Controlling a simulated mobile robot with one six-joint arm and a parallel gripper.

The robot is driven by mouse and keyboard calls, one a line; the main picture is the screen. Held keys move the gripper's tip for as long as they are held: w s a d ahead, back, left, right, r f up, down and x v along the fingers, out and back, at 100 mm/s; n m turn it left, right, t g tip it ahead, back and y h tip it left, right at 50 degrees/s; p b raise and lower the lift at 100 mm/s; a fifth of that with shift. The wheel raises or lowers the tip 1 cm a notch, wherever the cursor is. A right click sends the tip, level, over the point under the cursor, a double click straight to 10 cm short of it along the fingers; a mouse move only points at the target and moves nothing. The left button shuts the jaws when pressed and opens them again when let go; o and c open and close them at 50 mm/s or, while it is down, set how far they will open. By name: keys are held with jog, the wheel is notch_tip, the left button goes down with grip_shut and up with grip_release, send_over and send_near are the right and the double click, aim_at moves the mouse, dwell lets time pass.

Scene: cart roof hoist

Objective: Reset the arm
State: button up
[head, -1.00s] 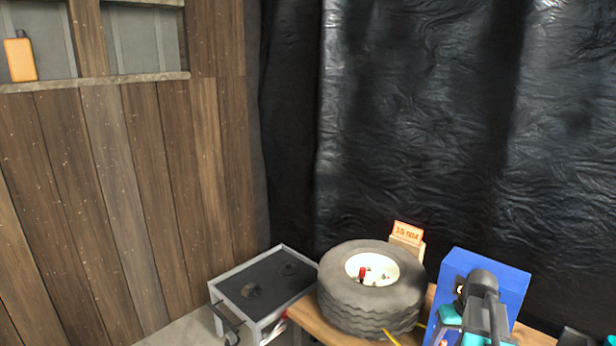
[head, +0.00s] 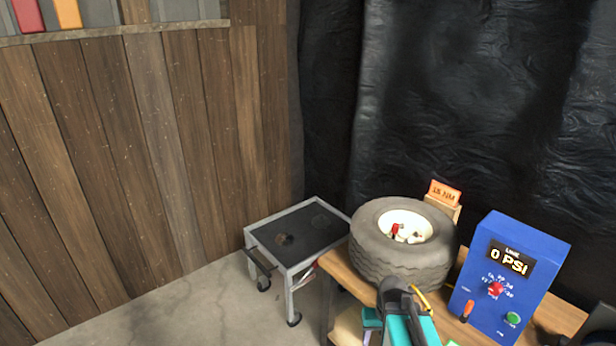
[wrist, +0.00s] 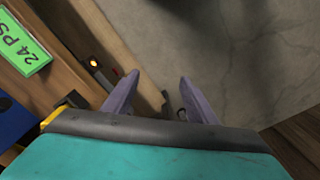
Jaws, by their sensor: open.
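My gripper (wrist: 158,95) shows in the wrist view as two purple-grey fingers spread apart with nothing between them. It is over the table's edge, with the concrete floor beyond. In the head view my teal and black arm stands at the bottom, in front of the tyre; the fingers cannot be made out there. The tyre (head: 372,255), with a cream hub and a red piece in it, lies flat on the wooden table (head: 340,272).
A blue box (head: 522,262) reading 0 PSI stands right of the tyre. An orange sign (head: 445,193) stands behind it. A grey cart (head: 310,232) stands left of the table. A green sign (wrist: 22,50) lies in the wrist view. Floor (head: 200,310) is clear at left.

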jog(key=s+a+f+g+b, duration=0.2)
jog(key=s+f+b, duration=0.3)
jog(key=s+f, duration=0.9)
jog(key=s+a+f+g+b, duration=0.2)
jog(key=s+f+g+b, duration=0.2)
jog(key=s+f, duration=1)
notch_tip(320, 180, down, 2)
jog(key=shift+a+f+n+b, duration=0.2)
jog(key=shift+n+b, duration=0.1)
jog(key=shift+b, duration=0.2)
jog(key=shift+w+r, duration=0.1)
jog(key=c, duration=0.5)
jog(key=shift+c, duration=0.2)
jog(key=shift+d, duration=0.15)
